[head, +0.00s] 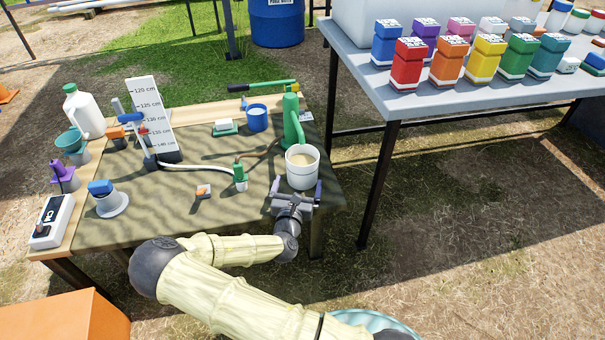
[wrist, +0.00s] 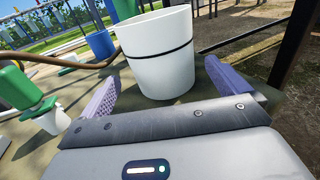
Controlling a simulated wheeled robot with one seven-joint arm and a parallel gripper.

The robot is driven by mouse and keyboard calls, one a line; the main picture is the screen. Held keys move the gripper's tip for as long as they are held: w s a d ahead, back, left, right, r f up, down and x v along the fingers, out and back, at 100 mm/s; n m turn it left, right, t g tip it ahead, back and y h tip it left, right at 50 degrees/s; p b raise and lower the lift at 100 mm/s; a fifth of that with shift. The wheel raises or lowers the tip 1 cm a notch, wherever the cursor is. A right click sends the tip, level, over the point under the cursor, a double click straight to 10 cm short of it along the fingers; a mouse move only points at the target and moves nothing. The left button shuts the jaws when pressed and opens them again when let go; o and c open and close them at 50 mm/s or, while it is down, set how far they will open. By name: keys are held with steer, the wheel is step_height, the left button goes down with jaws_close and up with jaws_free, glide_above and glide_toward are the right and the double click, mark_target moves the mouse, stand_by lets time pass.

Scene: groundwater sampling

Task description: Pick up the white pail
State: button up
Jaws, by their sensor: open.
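The white pail (head: 302,171) stands upright at the right front of the low work table, with a tan content showing inside its rim. In the wrist view the white pail (wrist: 161,55) has a dark band around it and is just ahead of my gripper. My gripper (head: 296,190) is open at the pail's near side. In the wrist view my gripper (wrist: 165,85) has one purple finger toward the pail's left side and one toward its right. I cannot tell whether the fingers touch it. The pail's lowest edge is partly hidden in the head view.
A green hand pump (head: 293,122) stands right behind the pail, its spout toward it. A green-topped fitting (head: 240,176) with hoses is to the left. A blue cup (head: 257,117) stands behind. A taller grey table (head: 455,93) with colored bottles is to the right.

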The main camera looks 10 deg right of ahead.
mark_target(305, 159)
steer(key=shift+x, duration=0.75)
steer(key=shift+s+a, duration=0.15)
steer(key=shift+a, duration=0.05)
steer(key=shift+d, duration=0.4)
steer(key=b+x, duration=0.2)
steer(key=x, duration=0.3)
steer(key=shift+a+f, duration=0.1)
steer(key=shift+w, duration=0.35)
steer(key=shift+r, duration=0.2)
steer(key=c, duration=1.3)
